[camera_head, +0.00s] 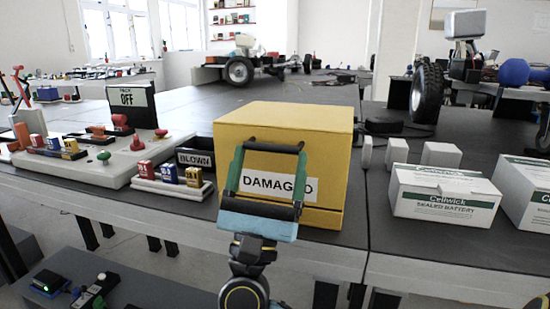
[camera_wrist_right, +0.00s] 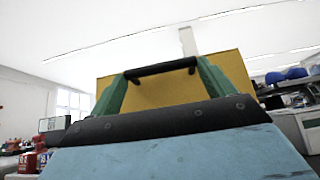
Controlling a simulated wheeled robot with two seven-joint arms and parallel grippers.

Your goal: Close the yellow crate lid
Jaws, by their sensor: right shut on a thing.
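The yellow crate (camera_head: 325,160) stands upright near the front edge of the grey table, with a white DAMAGED label on its front. Its flat yellow top, the lid (camera_head: 285,113), lies level and covers the crate; I see no gap along its edges. My right gripper (camera_head: 272,148) is in front of the crate, hiding part of the label. Its green fingers stand apart with a black bar (camera_wrist_right: 160,67) between them, and it is shut on this bar. In the right wrist view, the crate (camera_wrist_right: 228,68) is behind the fingers. My left gripper is not in view.
White battery boxes (camera_head: 445,197) stand to the right, with small grey blocks (camera_head: 397,153) between them and the crate. A BLOWN bin (camera_head: 197,160) and a tray of fuses (camera_head: 172,188) are close on the left. The table behind the crate is mostly clear.

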